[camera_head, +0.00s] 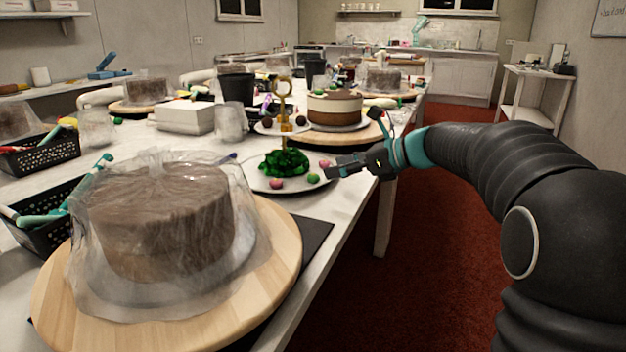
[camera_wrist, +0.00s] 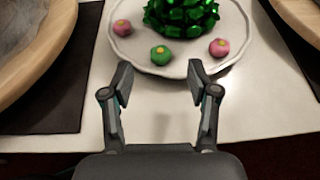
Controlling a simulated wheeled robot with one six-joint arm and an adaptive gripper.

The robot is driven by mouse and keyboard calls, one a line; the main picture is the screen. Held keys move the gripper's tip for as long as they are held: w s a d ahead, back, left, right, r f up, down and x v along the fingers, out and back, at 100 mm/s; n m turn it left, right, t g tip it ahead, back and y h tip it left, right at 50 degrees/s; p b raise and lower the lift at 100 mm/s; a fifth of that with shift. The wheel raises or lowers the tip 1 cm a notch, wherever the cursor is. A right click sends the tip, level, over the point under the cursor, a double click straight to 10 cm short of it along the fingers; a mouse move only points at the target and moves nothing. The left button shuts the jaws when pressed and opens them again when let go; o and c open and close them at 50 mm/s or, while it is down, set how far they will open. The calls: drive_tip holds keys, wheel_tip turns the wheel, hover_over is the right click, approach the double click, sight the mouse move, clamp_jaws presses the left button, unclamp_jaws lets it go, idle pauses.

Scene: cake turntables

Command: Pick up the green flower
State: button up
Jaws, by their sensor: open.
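A small green flower (camera_wrist: 161,55) with a yellow centre lies near the front rim of a white plate (camera_wrist: 130,58). In the head view the green flower (camera_head: 313,178) is on the plate's right side, close to my gripper. My gripper (camera_wrist: 158,82) is open and empty in the wrist view, its fingertips either side of the plate's front rim, with the green flower just beyond the gap. In the head view my gripper (camera_head: 335,168) is at the table's right edge beside the plate (camera_head: 257,186).
A pink flower (camera_wrist: 122,28) and another pink flower (camera_wrist: 219,47) flank the green one. A dark green leafy mound (camera_wrist: 181,14) sits behind it. A golden stand (camera_head: 284,115) rises above the plate. Wooden turntables (camera_head: 240,290) stand on both sides.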

sight(313, 174)
drive_tip(key=shift+f+x, duration=0.2)
drive_tip(key=shift+x, duration=3.05)
drive_tip(key=shift+s+d, duration=0.1)
drive_tip(key=shift+d, duration=0.05)
drive_tip(key=shift+c, duration=0.3)
drive_tip(key=c, duration=0.8)
